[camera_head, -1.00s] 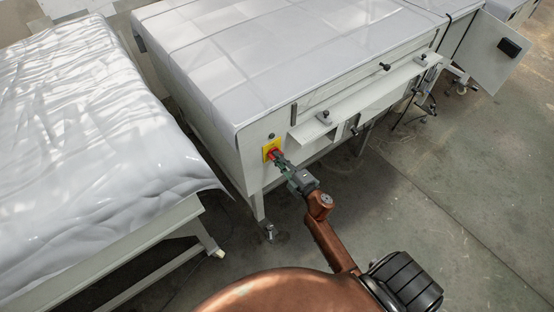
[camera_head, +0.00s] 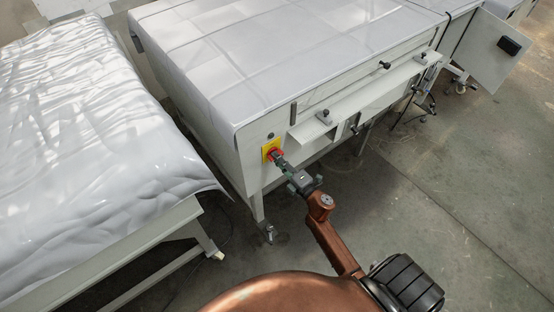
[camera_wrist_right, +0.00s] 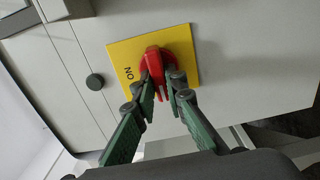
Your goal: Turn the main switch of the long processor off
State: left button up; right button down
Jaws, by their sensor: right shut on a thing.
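The long processor (camera_head: 330,95) is a white machine under a pale sheet. Its main switch, a red rotary knob (camera_wrist_right: 153,60), sits on a yellow plate (camera_wrist_right: 184,40) at the near left of the front panel. The plate also shows in the head view (camera_head: 268,146). The word "ON" is readable beside the knob in the wrist view. My right gripper (camera_wrist_right: 164,88) is shut on the knob's handle, one green-grey finger on each side. It reaches the switch from the front in the head view (camera_head: 279,161). The fingers hide part of the handle. My left gripper is not in view.
A table covered with a crumpled white sheet (camera_head: 80,130) stands at the left, with a narrow gap to the processor. A ledge with black knobs (camera_head: 350,105) juts from the front panel. The concrete floor (camera_head: 440,190) at the right is clear.

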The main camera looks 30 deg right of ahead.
jog(key=shift+f, duration=0.1)
jog(key=c, duration=2)
grip_release()
jog(key=shift+o, duration=0.2)
jog(key=shift+s, duration=0.1)
jog(key=s+d, duration=0.1)
jog(key=s, duration=1)
jog(key=shift+s, duration=0.4)
